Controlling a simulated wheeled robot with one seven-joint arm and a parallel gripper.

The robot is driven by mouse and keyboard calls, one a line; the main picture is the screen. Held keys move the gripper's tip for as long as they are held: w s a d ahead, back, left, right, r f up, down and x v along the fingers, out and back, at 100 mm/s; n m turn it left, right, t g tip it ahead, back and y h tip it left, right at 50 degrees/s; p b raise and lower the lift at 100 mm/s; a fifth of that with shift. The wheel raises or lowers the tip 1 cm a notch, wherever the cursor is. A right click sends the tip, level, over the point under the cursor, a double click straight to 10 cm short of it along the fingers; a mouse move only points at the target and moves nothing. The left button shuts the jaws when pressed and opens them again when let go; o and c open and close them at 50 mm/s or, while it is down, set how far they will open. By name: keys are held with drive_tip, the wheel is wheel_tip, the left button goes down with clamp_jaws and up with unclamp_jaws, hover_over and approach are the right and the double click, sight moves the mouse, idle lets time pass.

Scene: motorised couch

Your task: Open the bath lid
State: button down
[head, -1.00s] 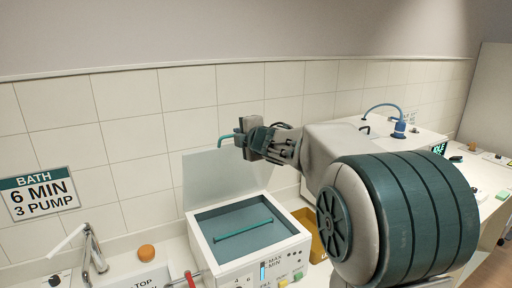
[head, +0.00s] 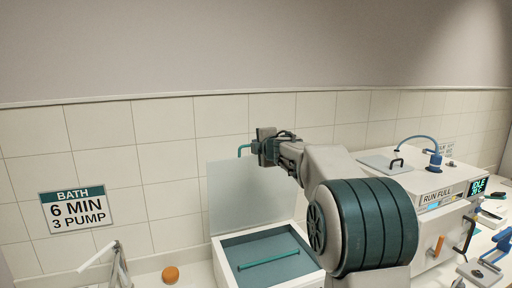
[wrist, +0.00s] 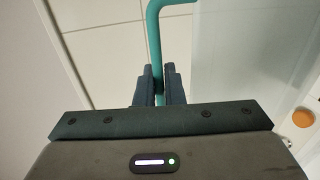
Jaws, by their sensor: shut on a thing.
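The bath (head: 222,270) is a white box with a grey interior and a teal bar (head: 270,260) across it. Its pale, see-through lid (head: 232,195) stands raised, close to upright, at the back of the box. A teal handle (head: 243,150) shows at the lid's upper edge. My gripper (head: 262,147) is at that handle, above the lid's top. In the wrist view, my gripper's two fingers (wrist: 159,88) are shut on the teal handle bar (wrist: 154,35), and the lid panel (wrist: 225,70) is to the right. The bath's front is out of the head view.
A wall sign (head: 75,208) reads BATH 6 MIN 3 PUMP. A tap (head: 120,262) and an orange round object (head: 170,273) are left of the bath. A white machine (head: 440,215) with a display reading IDLE stands to the right. The tiled wall is close behind the lid.

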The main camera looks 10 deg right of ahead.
drive_tip(key=c, duration=1.7)
unclamp_jaws()
drive_tip(key=shift+s, duration=0.1)
drive_tip(key=b+v, duration=0.1)
drive_tip(key=v, duration=1.2)
drive_tip(key=shift+s+d, duration=0.1)
drive_tip(key=shift+s, duration=0.2)
